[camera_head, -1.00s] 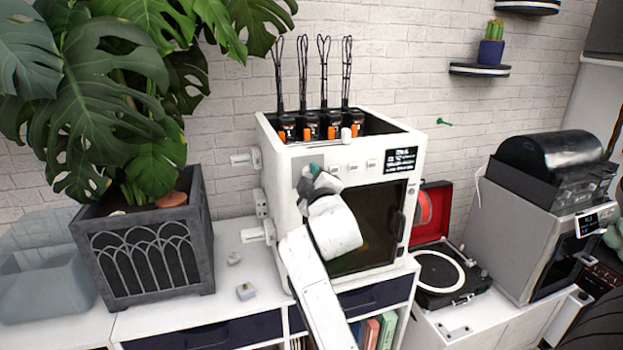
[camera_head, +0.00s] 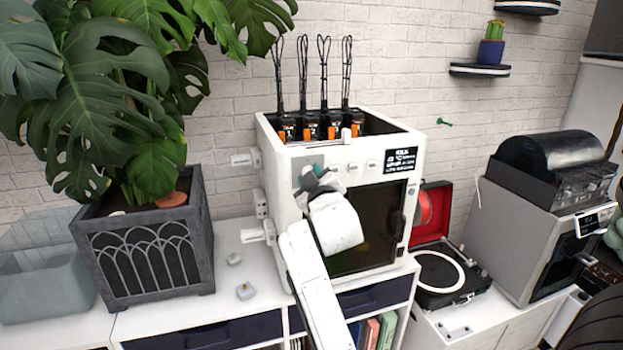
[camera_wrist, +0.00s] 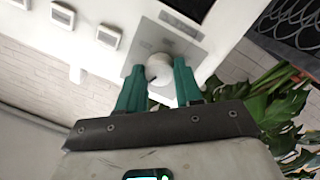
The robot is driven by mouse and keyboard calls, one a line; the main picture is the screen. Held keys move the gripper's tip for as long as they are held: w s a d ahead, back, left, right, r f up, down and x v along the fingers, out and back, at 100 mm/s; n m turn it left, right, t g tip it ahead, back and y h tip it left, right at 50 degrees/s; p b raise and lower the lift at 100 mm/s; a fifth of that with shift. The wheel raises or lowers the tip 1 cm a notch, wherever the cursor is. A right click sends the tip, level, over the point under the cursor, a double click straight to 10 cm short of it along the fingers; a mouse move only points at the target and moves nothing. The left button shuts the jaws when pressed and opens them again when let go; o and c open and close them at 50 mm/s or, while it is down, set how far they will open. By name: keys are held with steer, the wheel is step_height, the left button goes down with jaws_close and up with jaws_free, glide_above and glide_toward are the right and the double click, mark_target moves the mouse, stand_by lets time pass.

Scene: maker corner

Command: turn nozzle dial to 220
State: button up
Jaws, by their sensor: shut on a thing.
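The white 3D printer (camera_head: 282,190) stands on the cabinet, with a small dark display (camera_head: 400,160) at its upper right front. My gripper (camera_head: 313,178) is at the upper left of the printer's front, over a grey plate. In the wrist view a round white dial (camera_wrist: 160,69) sits on that grey plate (camera_wrist: 185,36). My gripper's green fingers (camera_wrist: 160,80) are shut on the dial, one on each side. The display's text is too small to read. In the head view my gripper hides the dial.
Small square buttons (camera_wrist: 109,37) sit in a row beside the dial. A potted plant (camera_head: 150,250) stands left of the printer, and a record player (camera_head: 440,275) stands right.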

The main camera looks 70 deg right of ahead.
steer(key=m+b, duration=0.1)
steer(key=m, duration=0.5)
steer(key=m+t+y, duration=0.1)
steer(key=m, duration=0.5)
steer(key=m+y+b, duration=0.1)
steer(key=m, duration=0.5)
steer(key=shift+s+d+t+b, duration=0.15)
steer(key=shift+t+b, duration=0.15)
steer(key=shift+b, duration=0.05)
steer(key=shift+m, duration=0.3)
steer(key=o, duration=1)
steer(key=shift+o, duration=0.2)
steer(key=v, duration=1.1)
